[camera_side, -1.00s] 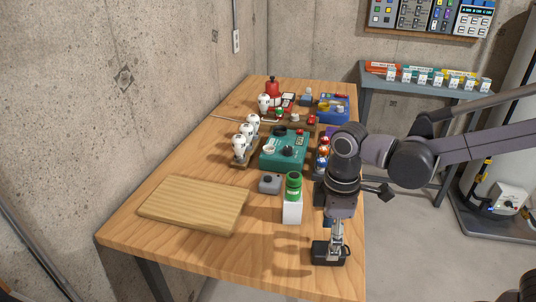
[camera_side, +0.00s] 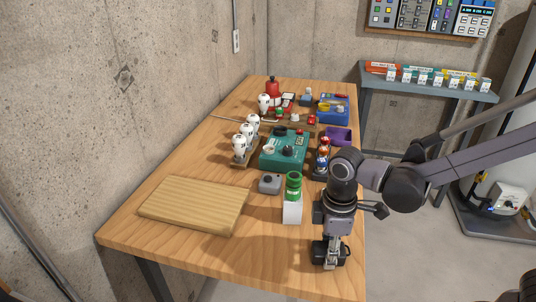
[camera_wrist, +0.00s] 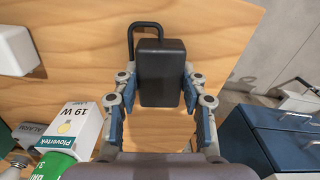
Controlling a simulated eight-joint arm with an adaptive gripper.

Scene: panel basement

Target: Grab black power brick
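The black power brick (camera_wrist: 161,72) lies on the wooden table with its black cord looping from its far end in the wrist view. In the side view the brick (camera_side: 345,254) is at the table's near right part, partly hidden by my gripper (camera_side: 330,262). My gripper points down, and in the wrist view its two blue-padded fingers (camera_wrist: 160,88) stand on either side of the brick. The fingers are spread. A thin gap shows at the brick's left; whether the right finger touches it is hard to tell.
A blue drawer box (camera_wrist: 265,135) is close on the right in the wrist view. A wooden board (camera_side: 195,204) lies at left; the near table is clear.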

